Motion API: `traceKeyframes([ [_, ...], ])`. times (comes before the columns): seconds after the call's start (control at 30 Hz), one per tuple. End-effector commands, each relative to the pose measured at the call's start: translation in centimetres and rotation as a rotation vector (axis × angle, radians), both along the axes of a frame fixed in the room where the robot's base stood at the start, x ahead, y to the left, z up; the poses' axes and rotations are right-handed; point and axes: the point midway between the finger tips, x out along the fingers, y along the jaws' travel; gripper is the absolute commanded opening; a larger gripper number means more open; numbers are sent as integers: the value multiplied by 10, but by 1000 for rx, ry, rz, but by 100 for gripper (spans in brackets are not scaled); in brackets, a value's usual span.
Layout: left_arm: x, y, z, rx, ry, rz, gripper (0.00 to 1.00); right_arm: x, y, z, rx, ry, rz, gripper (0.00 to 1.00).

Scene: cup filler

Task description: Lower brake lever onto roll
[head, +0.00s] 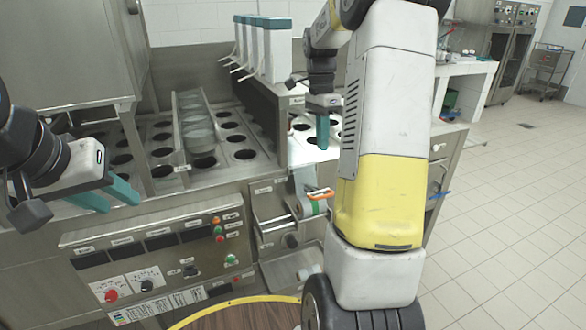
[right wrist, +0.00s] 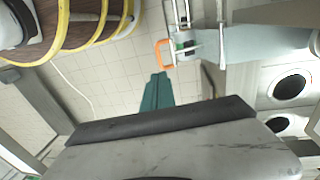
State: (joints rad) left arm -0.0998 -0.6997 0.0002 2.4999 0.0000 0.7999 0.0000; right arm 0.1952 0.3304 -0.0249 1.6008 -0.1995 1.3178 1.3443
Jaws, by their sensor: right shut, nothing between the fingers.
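The orange brake lever (head: 320,194) is on the film holder at the front of the machine, beside my right arm. It also shows in the right wrist view as an orange loop (right wrist: 163,53). A pale film strip (head: 304,181) runs up from beside the lever, and the roll itself is hard to make out. I cannot tell whether the lever touches it. My right gripper (head: 322,145) is shut and empty, above the lever over the machine top; its closed teal fingers (right wrist: 158,76) point towards the lever in the wrist view. My left gripper (head: 121,205) is open and empty at the left.
The filler deck with round cup holes (head: 240,154) lies behind. White dispensers with teal lids (head: 270,45) stand above it. The control panel (head: 150,262) is at front left, a yellow-rimmed round wooden top (head: 250,312) below. Open tiled floor (head: 500,210) is at right.

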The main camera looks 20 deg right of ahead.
Motion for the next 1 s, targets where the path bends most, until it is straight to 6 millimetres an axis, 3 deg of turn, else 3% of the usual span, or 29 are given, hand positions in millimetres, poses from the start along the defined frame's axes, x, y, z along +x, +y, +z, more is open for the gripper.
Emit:
traceKeyframes([
  [0.17,0,0,0,0,0,0,36,-5,-1,-20,-1,9,-3,0],
  [0.6,0,0,0,0,0,0,36,-18,-2,-110,1,8,-1,0],
  [0.8,0,0,0,0,0,0,36,-21,-2,-132,1,6,0,0],
  [1.0,0,0,0,0,0,0,36,-21,-2,-137,1,3,-1,0],
])
